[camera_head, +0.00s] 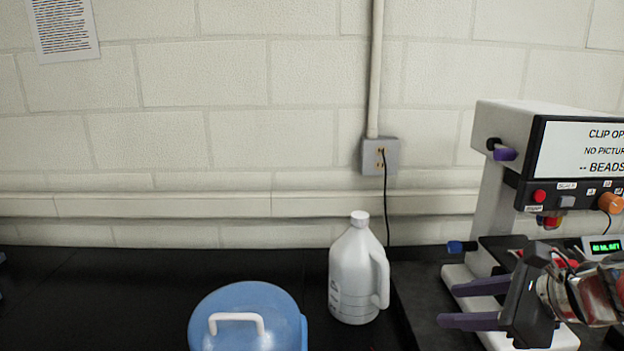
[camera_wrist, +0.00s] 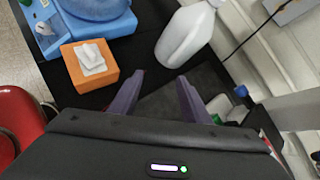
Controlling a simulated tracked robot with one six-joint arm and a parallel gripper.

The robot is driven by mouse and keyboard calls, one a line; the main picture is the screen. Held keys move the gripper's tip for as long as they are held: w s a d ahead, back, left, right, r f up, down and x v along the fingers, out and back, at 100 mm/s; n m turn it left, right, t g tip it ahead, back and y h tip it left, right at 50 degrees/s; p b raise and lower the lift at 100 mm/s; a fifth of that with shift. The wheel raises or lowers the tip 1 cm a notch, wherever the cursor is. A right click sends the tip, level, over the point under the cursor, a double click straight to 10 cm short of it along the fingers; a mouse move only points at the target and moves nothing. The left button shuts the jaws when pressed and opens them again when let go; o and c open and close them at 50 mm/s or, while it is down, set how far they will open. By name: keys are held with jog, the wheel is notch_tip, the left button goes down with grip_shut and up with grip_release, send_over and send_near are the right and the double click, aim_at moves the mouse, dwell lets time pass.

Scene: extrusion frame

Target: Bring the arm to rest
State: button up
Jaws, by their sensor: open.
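My gripper (camera_head: 462,303) shows at the right of the head view, with its two purple fingers pointing left and spread apart. It is open with nothing between the fingers. It is in front of the white machine (camera_head: 492,195) with a sign and buttons. In the wrist view my gripper (camera_wrist: 157,98) shows both purple fingers apart over a dark surface. The rest of my arm runs off the right edge of the head view.
A white jug (camera_head: 352,275) stands on the black bench (camera_head: 90,300). A blue container (camera_head: 245,305) with a white handle is at the front. The wrist view adds an orange tissue box (camera_wrist: 93,78) and a red chair (camera_wrist: 18,115). The bench's left is mostly clear.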

jog(key=s+a+f+n+g, duration=0.35)
jog(key=a+n, duration=0.25)
jog(key=a, duration=0.3)
jog(key=s+f+n+h, duration=0.5)
jog(key=s+n, duration=0.3)
jog(key=n, duration=1)
jog(key=shift+a+f+n+t+h, duration=0.25)
jog(key=shift+f+n+t+h, duration=0.1)
jog(key=shift+f+h, duration=0.1)
jog(key=shift+c, duration=0.6)
